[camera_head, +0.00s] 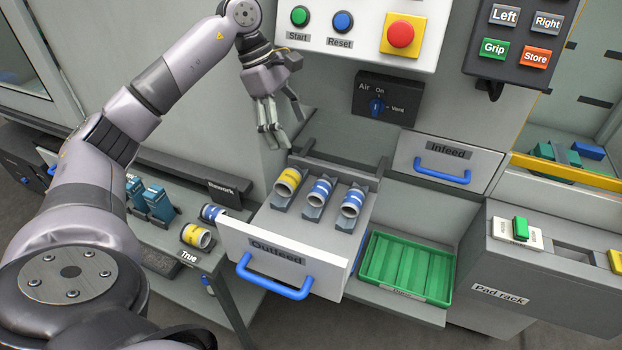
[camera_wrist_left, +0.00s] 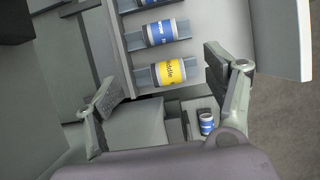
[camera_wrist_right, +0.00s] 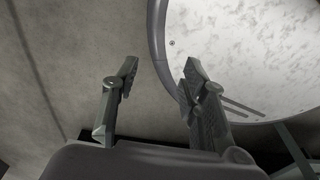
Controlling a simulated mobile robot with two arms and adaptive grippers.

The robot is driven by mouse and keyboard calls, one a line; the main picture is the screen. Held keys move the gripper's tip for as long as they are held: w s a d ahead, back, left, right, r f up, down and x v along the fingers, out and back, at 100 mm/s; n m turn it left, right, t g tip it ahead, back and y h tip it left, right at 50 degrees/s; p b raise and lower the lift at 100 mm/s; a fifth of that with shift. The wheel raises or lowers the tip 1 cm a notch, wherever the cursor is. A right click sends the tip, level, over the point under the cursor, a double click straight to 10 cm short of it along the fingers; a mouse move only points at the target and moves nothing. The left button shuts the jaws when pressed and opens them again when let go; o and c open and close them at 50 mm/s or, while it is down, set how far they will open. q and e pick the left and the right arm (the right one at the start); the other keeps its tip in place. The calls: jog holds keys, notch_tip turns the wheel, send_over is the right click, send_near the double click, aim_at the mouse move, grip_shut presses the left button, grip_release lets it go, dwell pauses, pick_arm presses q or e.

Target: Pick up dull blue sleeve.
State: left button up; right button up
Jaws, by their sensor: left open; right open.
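Two blue sleeves with white bands, a middle one (camera_head: 319,191) and a right one (camera_head: 352,203), lie on rests in the open Outfeed drawer (camera_head: 270,256). The middle one also shows in the left wrist view (camera_wrist_left: 161,32). Another blue sleeve (camera_head: 212,213) is on the Rework side, also in the left wrist view (camera_wrist_left: 206,123). I cannot tell which is the dull one. My left gripper (camera_head: 281,122) is open and empty above the drawer's back left, near the yellow sleeve (camera_head: 287,182). My right gripper (camera_wrist_right: 160,72) is open and empty, away from the sleeves.
A second yellow sleeve (camera_head: 196,236) sits left of the drawer. A green bin (camera_head: 405,268) is right of it. The shut Infeed drawer (camera_head: 445,160) and a button panel (camera_head: 360,30) are behind. A round pale surface (camera_wrist_right: 235,55) is near my right gripper.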

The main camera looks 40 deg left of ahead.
pick_arm(q)
jog(key=p, duration=0.1)
send_near(320, 185)
jog(key=x, duration=0.2)
jog(key=p+x, duration=0.1)
jog(key=x, duration=0.2)
jog(key=shift+s, duration=0.3)
jog(key=shift+d+f+p, duration=0.2)
jog(key=shift+f+p, duration=0.05)
jog(key=shift+p, duration=0.05)
jog(key=x, duration=0.1)
jog(key=p+x, duration=0.1)
jog(key=x, duration=0.1)
jog(key=shift+w+f+p, duration=0.3)
jog(key=shift+p, duration=0.05)
jog(key=shift+d+f, duration=0.25)
jog(key=shift+f, duration=0.25)
pick_arm(e)
jog(key=d+r, duration=0.1)
jog(key=s+d+r, duration=0.1)
jog(key=r, duration=0.1)
jog(key=s+r, duration=0.1)
jog(key=shift+d+r, duration=0.2)
jog(key=shift+d, duration=0.2)
pick_arm(q)
jog(key=shift+c, duration=0.4)
